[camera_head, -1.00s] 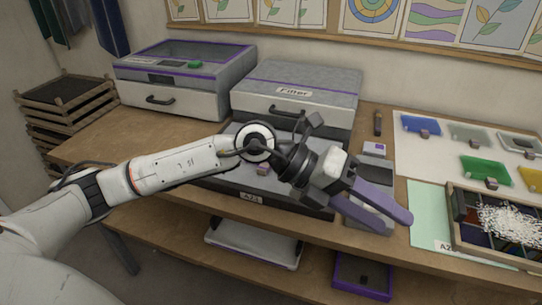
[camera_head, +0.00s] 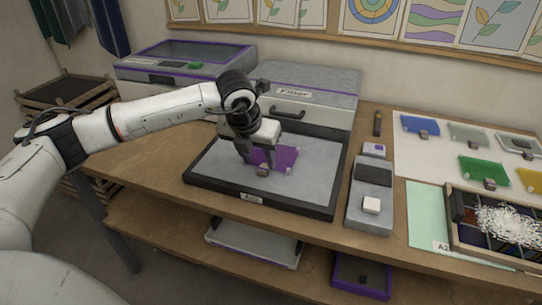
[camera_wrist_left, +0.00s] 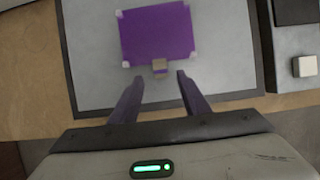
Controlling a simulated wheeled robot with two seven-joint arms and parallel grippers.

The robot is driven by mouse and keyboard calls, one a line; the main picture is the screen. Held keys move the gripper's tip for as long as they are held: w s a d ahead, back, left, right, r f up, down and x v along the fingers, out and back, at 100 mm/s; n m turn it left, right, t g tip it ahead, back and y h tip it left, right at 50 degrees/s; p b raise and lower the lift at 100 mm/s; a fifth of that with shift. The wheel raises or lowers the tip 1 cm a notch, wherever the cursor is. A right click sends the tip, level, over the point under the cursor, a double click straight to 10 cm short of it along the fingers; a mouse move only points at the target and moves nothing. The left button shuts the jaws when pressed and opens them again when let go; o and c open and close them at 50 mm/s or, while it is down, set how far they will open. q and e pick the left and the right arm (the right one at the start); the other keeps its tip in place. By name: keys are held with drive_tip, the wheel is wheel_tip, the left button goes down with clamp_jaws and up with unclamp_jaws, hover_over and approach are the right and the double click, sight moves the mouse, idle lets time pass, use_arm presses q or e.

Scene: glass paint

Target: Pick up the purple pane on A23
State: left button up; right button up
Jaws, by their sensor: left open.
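The purple pane (camera_head: 284,158) lies on the grey bed of a black-framed tray (camera_head: 318,170), whose front label (camera_head: 252,198) is too small to read now. In the left wrist view the purple pane (camera_wrist_left: 157,32) shows pale corners and a small grey-brown block (camera_wrist_left: 160,67) at its near edge. My left gripper (camera_head: 258,168) is over the tray at the pane's near left side, pointing down. In the wrist view its two purple fingers (camera_wrist_left: 155,85) are open and empty, with the block just beyond and between their tips. My right gripper is not in view.
A grey device with a white block (camera_head: 371,204) stands right of the tray. The Filter box (camera_head: 300,92) stands behind it. Blue (camera_head: 420,124), green (camera_head: 482,168) and other panes lie on a white sheet at the right, near a compartment box (camera_head: 458,215).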

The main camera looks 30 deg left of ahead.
sight(263, 168)
use_arm(q)
drive_tip(key=x, duration=0.4)
drive_tip(key=shift+w+p, duration=0.1)
drive_tip(key=shift+p, duration=0.2)
clamp_jaws()
